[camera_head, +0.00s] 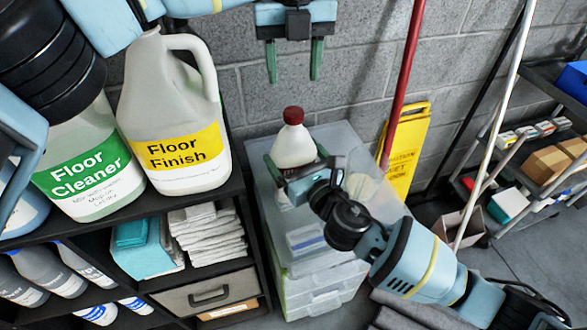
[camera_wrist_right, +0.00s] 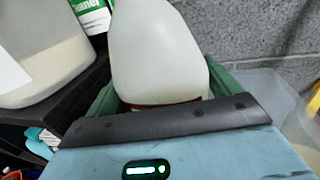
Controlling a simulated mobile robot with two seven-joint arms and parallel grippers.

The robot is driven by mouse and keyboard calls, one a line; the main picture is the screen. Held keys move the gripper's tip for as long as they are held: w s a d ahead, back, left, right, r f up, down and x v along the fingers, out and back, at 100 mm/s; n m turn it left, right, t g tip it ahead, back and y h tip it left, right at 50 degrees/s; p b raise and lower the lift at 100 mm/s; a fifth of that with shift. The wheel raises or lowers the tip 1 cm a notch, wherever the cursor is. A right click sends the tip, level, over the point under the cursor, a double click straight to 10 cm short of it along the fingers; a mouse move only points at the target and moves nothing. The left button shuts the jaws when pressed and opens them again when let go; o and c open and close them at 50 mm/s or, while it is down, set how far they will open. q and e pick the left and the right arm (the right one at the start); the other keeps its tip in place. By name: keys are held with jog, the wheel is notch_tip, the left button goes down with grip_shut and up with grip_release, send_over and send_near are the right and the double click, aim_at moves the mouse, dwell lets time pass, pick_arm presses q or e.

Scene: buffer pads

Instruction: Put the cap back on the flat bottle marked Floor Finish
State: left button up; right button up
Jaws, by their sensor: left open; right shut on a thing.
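The large pale jug marked Floor Finish (camera_head: 178,150) stands upright on the dark shelf, with a yellow label and a side handle. I see no cap on its top, which lies close to my left arm's links. A small white bottle with a dark red cap (camera_head: 293,117) is in my right gripper (camera_head: 297,172), above a clear drawer unit. In the right wrist view the white bottle (camera_wrist_right: 158,55) sits between the green fingers, its cap out of frame. My left gripper (camera_head: 294,62) is open and empty above the small bottle, fingers pointing down. I see no loose cap.
A jug marked Floor Cleaner (camera_head: 85,160) stands left of the Floor Finish jug. The clear drawer unit (camera_head: 345,135) is beside the shelf (camera_head: 235,175). A red pole (camera_head: 402,75) and yellow sign (camera_head: 408,140) lean near the grey wall. A stocked rack is at the right.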

aim_at(294, 112)
pick_arm(q)
jog(key=n, duration=0.6)
dwell(0.3)
jog(key=shift+f, duration=4)
jog(key=shift+c, duration=0.4)
jog(key=c, duration=0.9)
jog(key=m, duration=0.9)
